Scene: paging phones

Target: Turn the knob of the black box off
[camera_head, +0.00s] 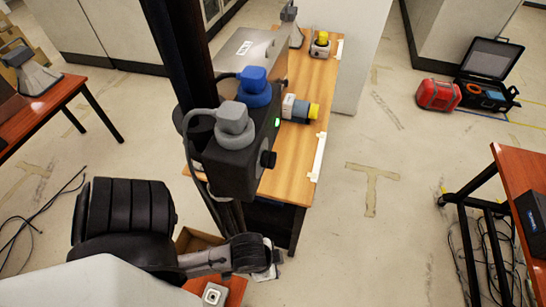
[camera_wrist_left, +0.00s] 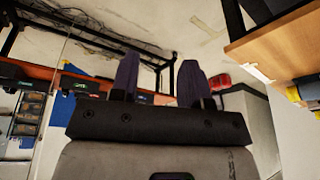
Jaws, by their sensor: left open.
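The black box (camera_head: 224,165) stands at the near end of a wooden table in the head view, with a small green light on its side. A round black knob (camera_head: 268,159) sticks out from its right face; I cannot tell its setting. A blue connector (camera_head: 254,87) and a grey connector (camera_head: 234,122) sit on top of the box. My left gripper (camera_wrist_left: 157,78) is open in the wrist view, with two dark fingers apart and nothing between them. In the head view my left wrist is below the box, apart from the knob; its fingertips are not clear. My right gripper is not in view.
A red case (camera_head: 438,95) and an open black case (camera_head: 487,75) lie on the floor.

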